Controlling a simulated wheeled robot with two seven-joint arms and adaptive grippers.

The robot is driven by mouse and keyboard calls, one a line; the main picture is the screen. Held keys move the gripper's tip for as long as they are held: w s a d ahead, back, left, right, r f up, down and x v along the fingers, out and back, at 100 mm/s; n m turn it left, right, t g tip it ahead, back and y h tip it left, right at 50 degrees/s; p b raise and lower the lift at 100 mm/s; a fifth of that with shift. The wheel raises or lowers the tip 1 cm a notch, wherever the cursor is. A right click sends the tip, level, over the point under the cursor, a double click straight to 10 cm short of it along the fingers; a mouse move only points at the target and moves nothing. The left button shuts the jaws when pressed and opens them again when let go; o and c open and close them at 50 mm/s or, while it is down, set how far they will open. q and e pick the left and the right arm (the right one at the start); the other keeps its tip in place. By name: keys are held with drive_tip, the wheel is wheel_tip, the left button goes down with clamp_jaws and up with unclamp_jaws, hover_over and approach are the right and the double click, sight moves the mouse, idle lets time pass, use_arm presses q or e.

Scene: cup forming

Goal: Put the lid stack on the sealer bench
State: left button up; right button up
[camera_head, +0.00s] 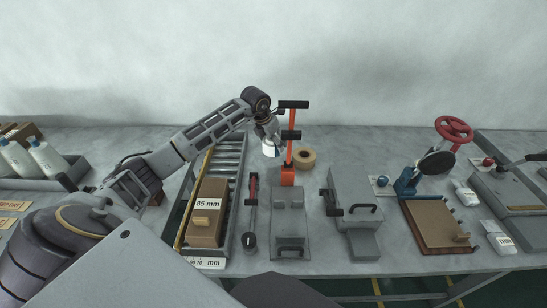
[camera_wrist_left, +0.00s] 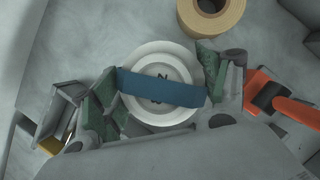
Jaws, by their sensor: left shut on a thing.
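The lid stack (camera_head: 270,150) is a small white round stack at the end of my left arm in the head view. In the head view my left gripper (camera_head: 269,138) is over the back part of the grey bench (camera_head: 330,148); I cannot tell whether the stack touches the surface. My right gripper is not in view.
Right of the stack stand an orange post tool (camera_head: 288,172) with black handles and a tan tape roll (camera_head: 307,154). In front are a roller track (camera_head: 231,160) with a brown box (camera_head: 208,222) and grey machines (camera_head: 355,205). Clear surface lies behind the machines.

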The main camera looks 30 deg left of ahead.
sight(268, 144)
use_arm(q)
drive_tip(key=shift+f, duration=1.85)
drive_tip(key=shift+f, duration=1.9)
drive_tip(key=shift+f, duration=0.15)
drive_tip(key=o, duration=1.1)
drive_tip(key=shift+r, duration=0.2)
drive_tip(key=v, duration=1.2)
drive_tip(key=shift+f, duration=0.1)
